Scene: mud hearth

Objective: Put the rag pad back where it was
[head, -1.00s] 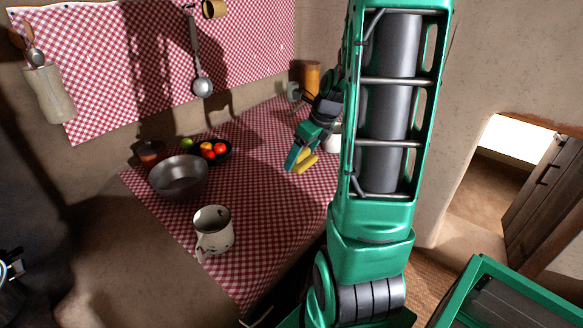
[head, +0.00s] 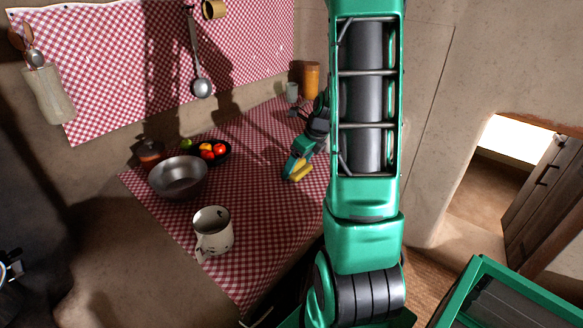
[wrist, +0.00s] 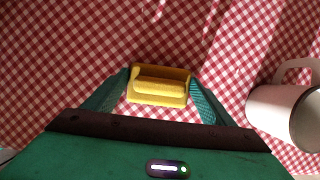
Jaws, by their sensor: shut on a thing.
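The rag pad (head: 299,172) is a small yellow folded pad. My gripper (head: 295,167) is shut on it, over the right part of the red-checked counter cloth (head: 262,215). In the wrist view the pad (wrist: 158,86) sits between the two green fingers of my gripper (wrist: 160,90), with the checked cloth beyond it. I cannot tell whether the pad touches the cloth or hangs just above it.
A white enamel mug (head: 213,232) stands near the front, with a metal bowl (head: 178,178) and a dark plate of fruit (head: 224,156) behind. A white mug (wrist: 292,112) is right of the gripper in the wrist view. The cloth's middle is clear.

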